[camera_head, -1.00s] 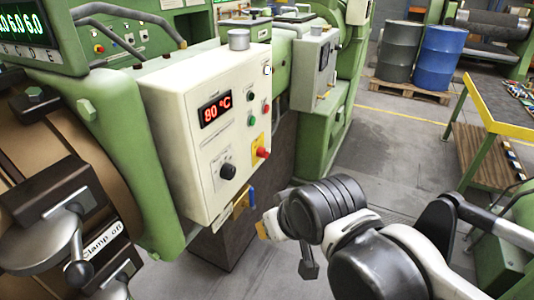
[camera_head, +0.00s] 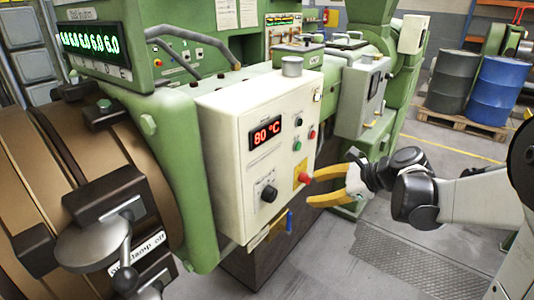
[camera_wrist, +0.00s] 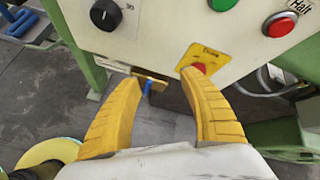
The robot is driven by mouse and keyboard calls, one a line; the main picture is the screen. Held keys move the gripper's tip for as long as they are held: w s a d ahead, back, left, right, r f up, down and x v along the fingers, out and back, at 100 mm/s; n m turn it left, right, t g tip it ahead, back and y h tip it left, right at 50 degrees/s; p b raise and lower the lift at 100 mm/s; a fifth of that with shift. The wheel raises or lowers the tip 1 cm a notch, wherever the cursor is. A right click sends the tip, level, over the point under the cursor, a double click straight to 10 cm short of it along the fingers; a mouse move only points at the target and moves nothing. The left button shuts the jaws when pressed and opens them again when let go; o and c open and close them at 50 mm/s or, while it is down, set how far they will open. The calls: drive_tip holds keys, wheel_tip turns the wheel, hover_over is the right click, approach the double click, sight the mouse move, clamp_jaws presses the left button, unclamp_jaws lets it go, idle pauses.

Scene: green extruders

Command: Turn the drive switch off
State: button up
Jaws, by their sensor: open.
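The drive switch is a red knob (camera_head: 306,177) on a yellow plate (camera_head: 299,170) at the lower right of the cream control box (camera_head: 235,160). In the wrist view the yellow plate (camera_wrist: 212,53) reads "Drive", and the red knob (camera_wrist: 200,68) is partly hidden by the right finger's tip. My gripper (camera_head: 312,191) has yellow fingers and is open and empty in front of the box. In the wrist view my gripper (camera_wrist: 160,78) has its right fingertip over the knob's edge; I cannot tell whether they touch. The left fingertip is well left of it.
A black knob (camera_head: 268,193), a green button (camera_head: 297,146) and a red "Halt" button (camera_wrist: 279,25) are on the same box. A blue-handled lever (camera_head: 289,221) hangs below it. A grey box (camera_head: 362,97) stands behind. Open floor lies at the lower right.

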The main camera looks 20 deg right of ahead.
sight(306, 179)
drive_tip(key=w+d+m+t+y, duration=0.2)
drive_tip(key=w+d+m, duration=0.1)
drive_tip(key=d+m, duration=0.4)
drive_tip(key=shift+n, duration=0.5)
drive_tip(key=b+x, duration=0.1)
drive_tip(key=x, duration=0.6)
drive_tip(key=f+b+x, duration=0.1)
drive_tip(key=x, duration=0.2)
drive_tip(key=shift+w+d+b, duration=0.2)
drive_tip(key=shift+d+b, duration=0.05)
drive_tip(key=shift+b, duration=0.1)
clamp_jaws()
